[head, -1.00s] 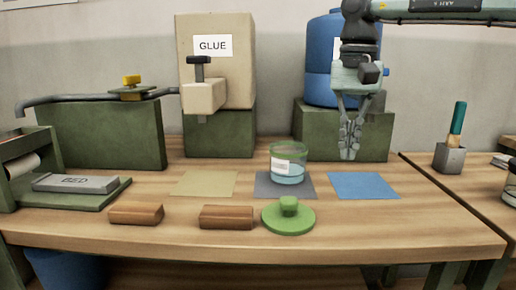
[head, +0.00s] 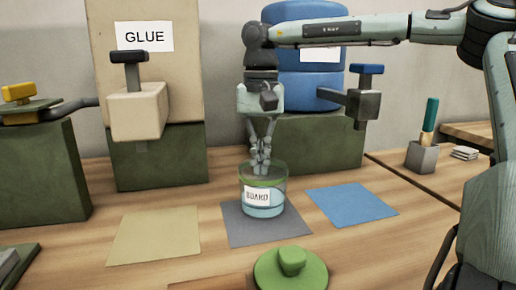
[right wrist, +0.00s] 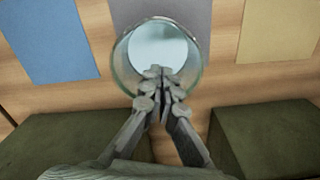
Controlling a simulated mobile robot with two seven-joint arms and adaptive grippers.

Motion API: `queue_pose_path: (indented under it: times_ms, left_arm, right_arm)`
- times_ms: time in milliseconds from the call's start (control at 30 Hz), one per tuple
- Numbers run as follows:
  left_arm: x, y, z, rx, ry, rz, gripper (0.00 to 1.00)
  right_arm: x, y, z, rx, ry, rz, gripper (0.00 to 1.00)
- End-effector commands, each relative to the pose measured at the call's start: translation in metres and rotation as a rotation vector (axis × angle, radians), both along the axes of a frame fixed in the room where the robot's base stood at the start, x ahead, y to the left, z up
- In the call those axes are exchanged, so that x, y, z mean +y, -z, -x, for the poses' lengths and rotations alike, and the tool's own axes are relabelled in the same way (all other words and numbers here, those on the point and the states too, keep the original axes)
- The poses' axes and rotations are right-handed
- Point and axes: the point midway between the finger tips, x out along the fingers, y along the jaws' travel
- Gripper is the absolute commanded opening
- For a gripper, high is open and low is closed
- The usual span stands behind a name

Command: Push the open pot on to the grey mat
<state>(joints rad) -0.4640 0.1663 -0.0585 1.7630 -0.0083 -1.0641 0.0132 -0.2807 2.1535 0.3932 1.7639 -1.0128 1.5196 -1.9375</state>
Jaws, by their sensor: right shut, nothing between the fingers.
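The open pot (head: 263,196) is a clear jar with a green band, pale blue contents and a label reading "BOARD". It stands upright on the grey mat (head: 238,234), towards the mat's back edge. The pot (right wrist: 157,52) and the grey mat (right wrist: 190,12) also show in the right wrist view. My right gripper (head: 260,166) is shut and empty, its fingertips at the pot's rim on the back side. In the right wrist view the fingertips (right wrist: 160,85) overlap the near rim; I cannot tell whether they touch it. My left gripper is out of view.
A tan mat (head: 154,236) lies left of the grey mat and a blue mat (head: 352,203) lies right. A green lid (head: 291,271) is in front. Green blocks (head: 157,160) with the GLUE box and blue tank stand behind.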

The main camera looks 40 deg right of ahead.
Motion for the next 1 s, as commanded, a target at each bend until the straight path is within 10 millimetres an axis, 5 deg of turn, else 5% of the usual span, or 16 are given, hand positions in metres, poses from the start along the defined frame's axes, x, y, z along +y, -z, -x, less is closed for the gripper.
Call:
queue_pose_path:
  times_ms: [233,500,1000]
  left_arm:
    - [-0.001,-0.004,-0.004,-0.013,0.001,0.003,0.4]
    - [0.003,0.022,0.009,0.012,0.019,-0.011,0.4]
    - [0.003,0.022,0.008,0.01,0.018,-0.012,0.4]
  right_arm:
    - [0.002,0.05,0.002,0.003,-0.002,-0.002,0.0]
    - [0.026,0.047,0.024,-0.001,-0.001,-0.001,0.0]
    - [0.036,0.049,0.032,-0.001,-0.001,-0.001,0.0]
